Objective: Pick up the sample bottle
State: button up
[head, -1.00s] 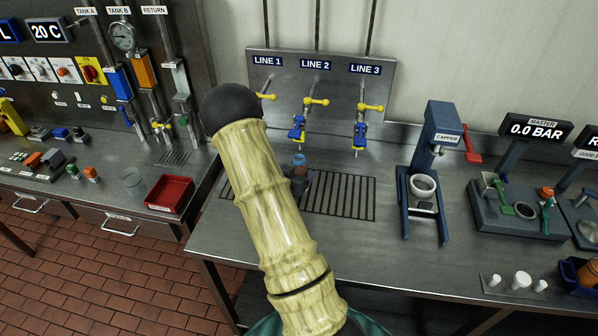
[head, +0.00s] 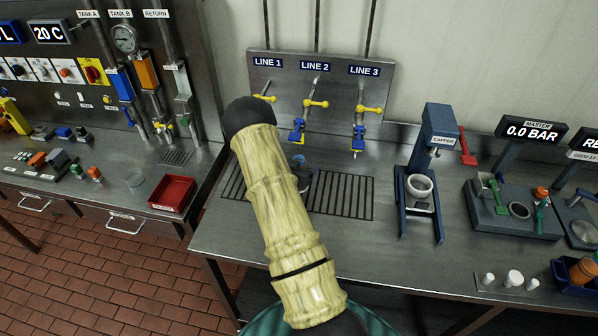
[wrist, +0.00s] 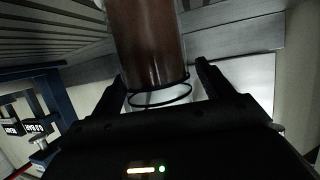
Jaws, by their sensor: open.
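A brown cylindrical sample bottle (wrist: 148,45) fills the upper middle of the wrist view. A thin dark ring shows at its near end. My gripper (wrist: 160,76) is open, with one finger on each side of the bottle's near end; whether either finger touches it is unclear. In the head view a small blue-topped item (head: 299,160), likely the bottle's top, shows at the drain grate below LINE 1 and LINE 2. My arm and the dark gripper (head: 306,181) hide most of it.
The drain grate (head: 340,196) lies under three valve lines with yellow handles and blue nozzles (head: 297,134) above the bottle area. A blue capper stand (head: 440,128) is to the right. A red tray (head: 172,194) is on the left bench.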

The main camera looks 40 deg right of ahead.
jog(key=shift+d+f, duration=0.1)
jog(key=shift+c, duration=0.5)
jog(key=c, duration=1.2)
notch_tip(320, 180, up, 2)
jog(key=shift+w+b, duration=0.1)
jog(key=shift+b, duration=0.6)
jog(key=shift+s+a+r+b, duration=0.2)
jog(key=shift+a+r+b, duration=0.25)
jog(key=shift+r+b, duration=0.15)
jog(key=s+a+b, duration=0.2)
jog(key=s+a, duration=0.2)
jog(key=a, duration=0.3)
jog(key=s+a+b, duration=0.2)
jog(key=s+a, duration=0.2)
jog(key=a, duration=0.4)
jog(key=shift+s+r, duration=0.2)
jog(key=shift+s, duration=0.1)
